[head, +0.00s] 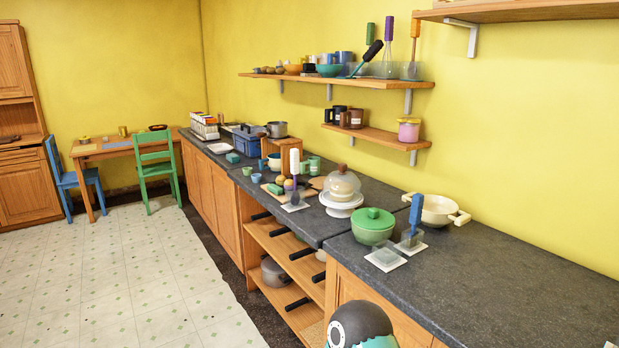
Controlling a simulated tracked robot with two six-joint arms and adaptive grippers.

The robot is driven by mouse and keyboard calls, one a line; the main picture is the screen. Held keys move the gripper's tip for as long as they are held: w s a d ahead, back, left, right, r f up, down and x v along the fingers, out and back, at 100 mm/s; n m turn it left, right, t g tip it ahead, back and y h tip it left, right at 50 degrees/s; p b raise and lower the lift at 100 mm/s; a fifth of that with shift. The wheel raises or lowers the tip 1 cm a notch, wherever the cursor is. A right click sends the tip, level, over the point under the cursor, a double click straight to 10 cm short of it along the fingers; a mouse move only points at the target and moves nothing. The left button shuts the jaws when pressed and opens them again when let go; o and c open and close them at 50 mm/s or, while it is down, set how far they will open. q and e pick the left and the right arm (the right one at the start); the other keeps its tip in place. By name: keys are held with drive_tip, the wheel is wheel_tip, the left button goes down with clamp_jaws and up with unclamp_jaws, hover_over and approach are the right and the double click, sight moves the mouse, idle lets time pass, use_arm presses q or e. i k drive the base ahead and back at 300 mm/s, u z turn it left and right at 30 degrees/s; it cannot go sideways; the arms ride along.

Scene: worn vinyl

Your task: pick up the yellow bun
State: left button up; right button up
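I cannot pick out a yellow bun with certainty. Small rounded tan or yellowish pieces (280,180) lie on the counter near a green block, too small to tell apart. A clear dome (342,182) on a white cake stand (341,204) covers something I cannot make out. A small yellowish item (85,139) is on the far wooden table, also too small to name. Neither of my grippers shows; only a dark and teal rounded part, which seems to be mine, shows at the bottom edge.
The dark counter (480,285) runs along the right wall, clear at its near end. A green lidded pot (373,226) and a cream pan (436,210) stand on it. Wall shelves (380,82) hang above. Blue (68,180) and green (155,165) chairs stand by the table. The floor (120,270) is open.

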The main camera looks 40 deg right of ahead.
sight(280, 181)
drive_tip(key=z, duration=0.35)
drive_tip(key=i, duration=0.75)
drive_tip(key=z, duration=0.6)
drive_tip(key=k, duration=0.9)
drive_tip(key=z, duration=0.2)
drive_tip(key=i, duration=0.9)
drive_tip(key=u, duration=0.05)
drive_tip(key=k, duration=0.6)
drive_tip(key=u, duration=0.5)
drive_tip(key=i, duration=0.8)
drive_tip(key=u, duration=0.6)
